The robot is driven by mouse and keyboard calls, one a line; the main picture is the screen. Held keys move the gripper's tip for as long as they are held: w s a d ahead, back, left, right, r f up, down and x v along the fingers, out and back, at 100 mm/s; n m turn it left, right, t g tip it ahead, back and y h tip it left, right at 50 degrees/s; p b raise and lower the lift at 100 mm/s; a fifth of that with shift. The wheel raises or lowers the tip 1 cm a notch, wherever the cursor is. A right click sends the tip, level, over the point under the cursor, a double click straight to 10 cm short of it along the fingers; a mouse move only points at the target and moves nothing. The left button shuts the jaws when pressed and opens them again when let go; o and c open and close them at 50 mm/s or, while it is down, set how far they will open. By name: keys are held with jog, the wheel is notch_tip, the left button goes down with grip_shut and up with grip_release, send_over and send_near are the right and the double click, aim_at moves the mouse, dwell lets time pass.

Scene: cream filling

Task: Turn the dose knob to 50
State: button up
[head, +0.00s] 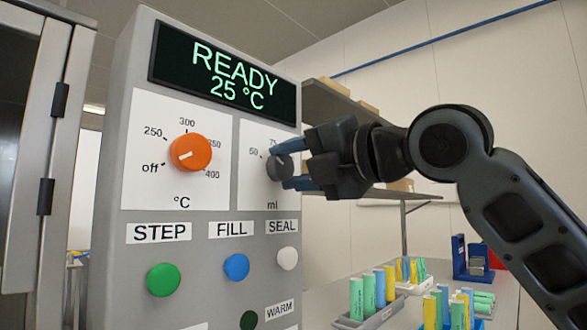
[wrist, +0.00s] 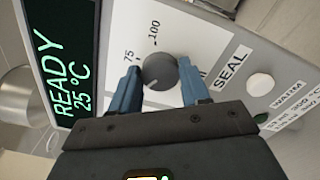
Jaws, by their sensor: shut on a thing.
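The dose knob is a dark grey dial (head: 279,168) on the white "ml" plate of the machine's front panel. It also shows in the wrist view (wrist: 160,72). My gripper (head: 292,164) is shut on it, with one blue finger on each side, as the wrist view also shows (wrist: 161,77). A small pale pointer mark on the knob's face points to the lower left in the wrist view, towards the left finger. The labels 75 and 100 are readable there; 50 is not visible there. In the head view, 50 stands left of the knob and the right-hand labels are covered.
An orange temperature knob (head: 191,153) sits left of the dose knob. The display (head: 228,72) reads READY 25 °C. Below are the green STEP button (head: 163,280), blue FILL button (head: 236,267) and white SEAL button (head: 287,258). Coloured tubes in racks stand at lower right.

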jog(key=shift+f, duration=0.15)
dwell(0.3)
jog(key=o, duration=1)
jog(key=shift+o, duration=0.2)
jog(key=v, duration=0.7)
jog(key=shift+s+d, duration=0.25)
jog(key=shift+d, duration=0.05)
